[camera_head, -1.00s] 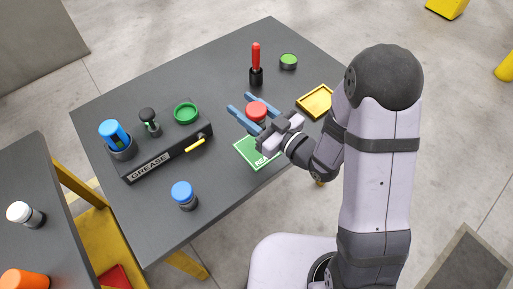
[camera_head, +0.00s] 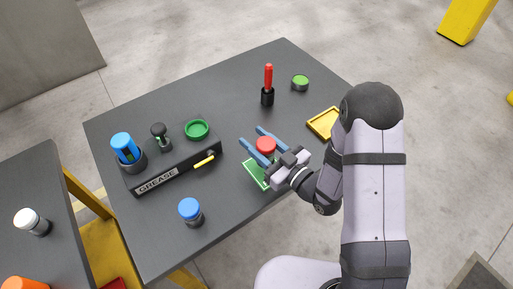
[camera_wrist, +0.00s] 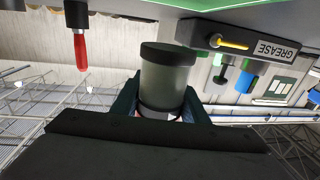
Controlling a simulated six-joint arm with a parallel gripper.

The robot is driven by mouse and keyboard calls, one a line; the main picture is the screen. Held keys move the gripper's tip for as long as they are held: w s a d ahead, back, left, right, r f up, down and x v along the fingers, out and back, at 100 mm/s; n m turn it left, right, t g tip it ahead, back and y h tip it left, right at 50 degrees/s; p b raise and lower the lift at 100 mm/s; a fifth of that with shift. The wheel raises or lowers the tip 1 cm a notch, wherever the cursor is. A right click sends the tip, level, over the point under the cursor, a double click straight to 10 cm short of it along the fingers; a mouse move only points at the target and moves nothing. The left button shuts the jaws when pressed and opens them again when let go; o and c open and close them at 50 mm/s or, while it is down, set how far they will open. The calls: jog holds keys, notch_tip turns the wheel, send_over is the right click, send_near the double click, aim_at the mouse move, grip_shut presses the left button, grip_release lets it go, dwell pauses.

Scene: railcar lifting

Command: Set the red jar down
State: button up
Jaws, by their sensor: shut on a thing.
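The red-lidded jar (camera_head: 265,145) sits between the blue fingers of my gripper (camera_head: 252,136), which is shut on it. In the wrist view the jar's grey-green body (camera_wrist: 167,78) shows between the fingers, with its dark base toward the table, which appears at the top of that picture. A green pad (camera_head: 256,174) lies under and beside the jar; my gripper and the jar hide part of it. The jar's base appears a little above the tabletop, but the exact gap is hard to tell.
A black GREASE rack (camera_head: 176,171) holding tools stands left. A blue-lidded jar (camera_head: 190,212) is front left. A red-handled tool (camera_head: 268,85), a green-lidded jar (camera_head: 300,83) and a yellow tray (camera_head: 324,123) are behind and right. The dark table (camera_head: 215,95) is clear between them.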

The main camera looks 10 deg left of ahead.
jog(key=shift+f, duration=2)
jog(key=shift+f, duration=0.15)
jog(key=o, duration=1.2)
jog(key=shift+c, duration=0.2)
jog(key=shift+r, duration=0.25)
jog(key=b+v, duration=0.2)
jog(key=v, duration=0.8)
jog(key=shift+s+d, duration=0.1)
jog(key=shift+d, duration=0.05)
jog(key=shift+v, duration=0.8)
